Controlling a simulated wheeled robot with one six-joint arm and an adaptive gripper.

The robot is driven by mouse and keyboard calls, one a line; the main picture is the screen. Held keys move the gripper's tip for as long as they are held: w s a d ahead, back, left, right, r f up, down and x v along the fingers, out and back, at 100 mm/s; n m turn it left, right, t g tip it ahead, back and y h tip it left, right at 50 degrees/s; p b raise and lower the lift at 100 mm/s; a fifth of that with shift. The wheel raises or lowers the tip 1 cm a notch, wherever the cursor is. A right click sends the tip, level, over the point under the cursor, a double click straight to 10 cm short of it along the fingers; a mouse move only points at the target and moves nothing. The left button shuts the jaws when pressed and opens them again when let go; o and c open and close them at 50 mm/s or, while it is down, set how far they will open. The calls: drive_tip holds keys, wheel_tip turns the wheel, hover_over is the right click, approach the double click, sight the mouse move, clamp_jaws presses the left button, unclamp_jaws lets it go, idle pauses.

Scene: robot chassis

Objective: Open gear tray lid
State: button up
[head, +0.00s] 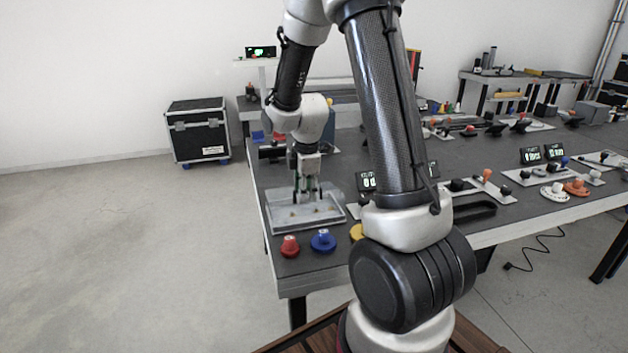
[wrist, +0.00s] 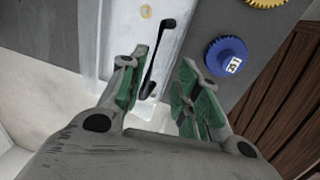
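The gear tray (head: 272,222) is a shallow grey tray at the near left corner of the dark table. Its lid (wrist: 172,45) looks pale and see-through, lying over the tray, and carries a slim black handle (wrist: 157,58). My gripper (head: 308,192) points down over the tray. In the wrist view, its two green-padded fingers (wrist: 163,68) are apart, with the handle showing between them. No contact between the pads and the handle is visible. In the head view, the fingers hide part of the lid and the handle is hard to make out.
A red gear (head: 290,246), a blue gear (head: 323,241) and a partly hidden yellow gear (head: 356,232) lie along the table's front edge, close to the tray. Displays and fixtures stand to the right. A black case (head: 198,130) is on the floor behind left.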

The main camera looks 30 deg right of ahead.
drive_tip(key=shift+s+a+f+t, duration=0.1)
drive_tip(key=shift+s+f+t, duration=0.15)
drive_tip(key=shift+s+t, duration=0.1)
drive_tip(key=s+r+m+g, duration=0.1)
drive_tip(key=s+r+m, duration=0.4)
drive_tip(key=r, duration=0.1)
drive_tip(key=shift+a+r+g, duration=0.2)
drive_tip(key=shift+r+g, duration=0.15)
